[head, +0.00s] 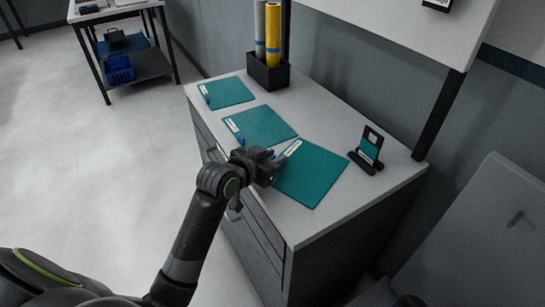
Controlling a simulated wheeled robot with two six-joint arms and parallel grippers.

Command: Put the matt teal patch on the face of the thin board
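A small thin dark board (371,140) stands nearly upright in a black stand (362,163) at the right of the worktop. My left gripper (277,163) is over the left edge of the nearest teal mat (312,178), beside a pale labelled strip (291,149). Its fingers are too small and dark to tell whether they are open or hold anything. My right gripper is out of view.
Two more teal mats (228,92) (262,127) lie farther back, each with a white label and a small blue item. A black holder (268,73) with grey and yellow rolls stands at the back. A dark post (438,115) rises behind the board.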

